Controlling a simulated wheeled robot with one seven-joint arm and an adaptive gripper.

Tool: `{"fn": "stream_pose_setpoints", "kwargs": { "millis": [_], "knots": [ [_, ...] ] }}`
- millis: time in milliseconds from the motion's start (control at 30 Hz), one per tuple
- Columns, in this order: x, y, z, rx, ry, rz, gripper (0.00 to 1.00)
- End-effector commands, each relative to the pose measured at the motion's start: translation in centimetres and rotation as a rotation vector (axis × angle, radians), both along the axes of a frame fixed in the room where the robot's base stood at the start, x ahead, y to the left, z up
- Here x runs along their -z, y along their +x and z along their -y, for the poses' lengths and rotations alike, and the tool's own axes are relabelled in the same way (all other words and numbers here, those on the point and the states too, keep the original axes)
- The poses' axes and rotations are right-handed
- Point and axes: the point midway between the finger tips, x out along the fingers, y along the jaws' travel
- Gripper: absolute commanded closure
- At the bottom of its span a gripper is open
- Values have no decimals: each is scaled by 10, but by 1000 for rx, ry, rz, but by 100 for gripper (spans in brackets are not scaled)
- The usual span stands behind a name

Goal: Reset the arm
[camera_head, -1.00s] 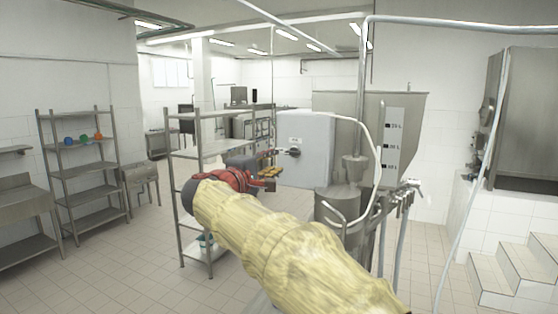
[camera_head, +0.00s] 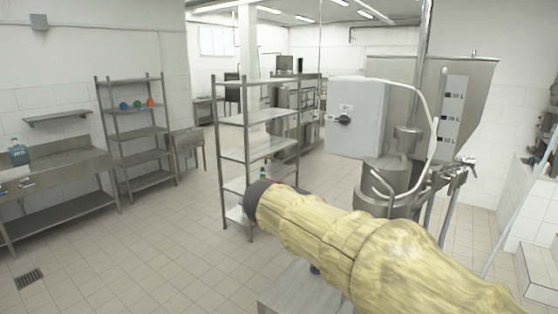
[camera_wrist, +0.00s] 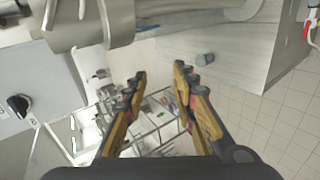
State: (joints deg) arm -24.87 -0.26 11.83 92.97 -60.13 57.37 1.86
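My arm (camera_head: 380,245), in a yellow wrinkled sleeve with a dark end, reaches from the lower right toward the middle of the head view. My gripper (camera_wrist: 160,75) shows in the wrist view with its two yellow and black fingers spread apart. Nothing is between them. In the head view the gripper is almost wholly hidden behind the end of the sleeve.
A filling machine with a steel hopper (camera_head: 470,85) and grey control box (camera_head: 355,115) stands right of centre, behind the arm. A metal rack (camera_head: 232,152) stands close beyond the arm's end. A shelf unit (camera_head: 138,132) and sink counter (camera_head: 60,170) are left. Floor between is clear.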

Motion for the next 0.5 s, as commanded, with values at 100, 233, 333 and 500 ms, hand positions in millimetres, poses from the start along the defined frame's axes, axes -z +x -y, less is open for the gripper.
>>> {"fn": "stream_pose_setpoints", "kwargs": {
  "millis": [100, 233, 333, 500],
  "knots": [
    [63, -59, 18, 65, 160, -101, 73],
    [122, -127, 32, 151, 350, -187, 73],
    [164, -182, 39, 228, 501, -233, 73],
    [235, -275, 44, 370, 766, -267, 73]
  ]
}}
